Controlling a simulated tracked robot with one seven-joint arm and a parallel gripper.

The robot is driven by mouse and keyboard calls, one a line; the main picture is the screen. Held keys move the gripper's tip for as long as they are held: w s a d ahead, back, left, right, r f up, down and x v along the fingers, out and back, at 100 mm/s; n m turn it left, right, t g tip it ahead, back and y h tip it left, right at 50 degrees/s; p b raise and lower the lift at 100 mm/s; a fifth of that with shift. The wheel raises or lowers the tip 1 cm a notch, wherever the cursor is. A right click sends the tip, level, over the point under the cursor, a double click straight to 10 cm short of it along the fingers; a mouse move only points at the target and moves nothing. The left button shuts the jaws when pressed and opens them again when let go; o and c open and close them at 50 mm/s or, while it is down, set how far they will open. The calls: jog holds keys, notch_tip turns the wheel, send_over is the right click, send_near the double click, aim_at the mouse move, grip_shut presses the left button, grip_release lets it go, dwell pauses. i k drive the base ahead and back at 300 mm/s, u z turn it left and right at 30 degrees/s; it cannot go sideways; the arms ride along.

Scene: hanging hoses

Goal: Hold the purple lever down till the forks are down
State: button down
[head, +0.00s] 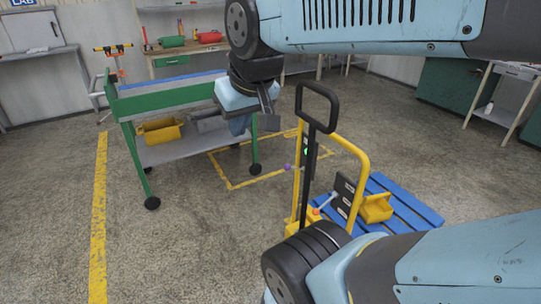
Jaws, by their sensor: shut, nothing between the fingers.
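The purple lever's knob (287,167) sticks out to the left of the dark mast of a yellow pallet truck (362,160). My gripper (268,118) is above and a little left of the knob, apart from it in the picture. Its fingers look closed with nothing in them. The truck's black loop handle (317,92) rises just right of my gripper. The forks are hidden by the truck frame, a blue pallet (415,208) and my arm, so I cannot tell their height.
A second lever with an orange knob (317,211) sits low on the truck. A green-framed cart (185,148) is close left, behind my gripper. Yellow floor lines (98,220) mark open floor. My arm crosses the right side.

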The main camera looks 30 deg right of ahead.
aim_at(286, 167)
jog(key=z, duration=0.05)
jog(key=i, duration=0.9)
jog(key=u, duration=0.1)
